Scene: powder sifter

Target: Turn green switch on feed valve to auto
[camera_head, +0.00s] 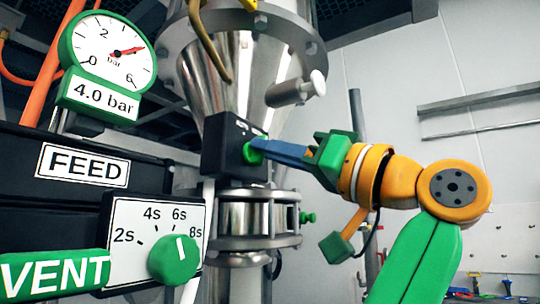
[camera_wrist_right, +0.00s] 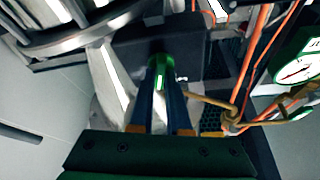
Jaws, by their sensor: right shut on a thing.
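The green switch (camera_head: 250,153) is a small round knob on the face of a black box (camera_head: 222,148) on the steel feed valve. My right gripper (camera_head: 262,147) reaches in from the right, its blue fingers shut on the switch. In the right wrist view the green switch (camera_wrist_right: 159,62) shows a light marker line and sits between the tips of my right gripper (camera_wrist_right: 160,84). The labels on the box are partly hidden, so I cannot read its setting. My left gripper is not in view.
A steel hopper (camera_head: 235,95) rises above the box, with a flanged pipe section (camera_head: 245,218) below. At left are a 4.0 bar gauge (camera_head: 112,52), a FEED label (camera_head: 82,165), a timer dial (camera_head: 174,260) and a VENT label (camera_head: 54,274). Open room lies to the right.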

